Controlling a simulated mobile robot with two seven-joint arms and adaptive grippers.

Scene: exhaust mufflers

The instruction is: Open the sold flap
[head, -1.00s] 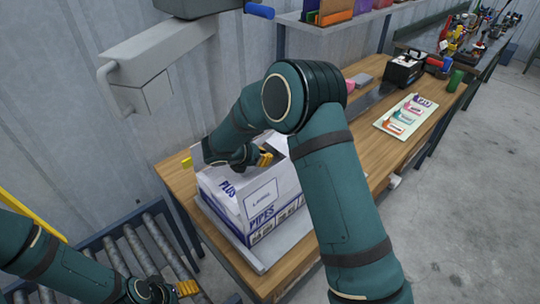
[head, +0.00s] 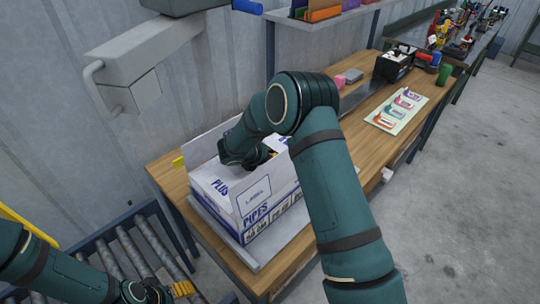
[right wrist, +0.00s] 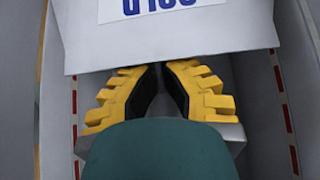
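The white cardboard box (head: 285,204), printed "PIPES", stands on the workbench. A flap with blue "PLUS" print (head: 211,192) lies nearly flat over its near left part. In the right wrist view this flap (right wrist: 165,38) covers the far ends of my fingers. A long side flap (head: 207,149) stands up at the back. The front right side panel (head: 254,195) carries a label. My right gripper (right wrist: 160,72) is down in the box opening, its fingers converging at the flap's edge and appearing shut. My left gripper (head: 182,289) is low over the rollers, away from the box.
The box rests on a grey plate (head: 252,262) on the wooden workbench (head: 168,172). A roller conveyor (head: 130,246) is at lower left. A board with several coloured tags (head: 400,108) and a black device (head: 394,64) stand farther along the bench. A grey wall fixture (head: 145,52) hangs at upper left.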

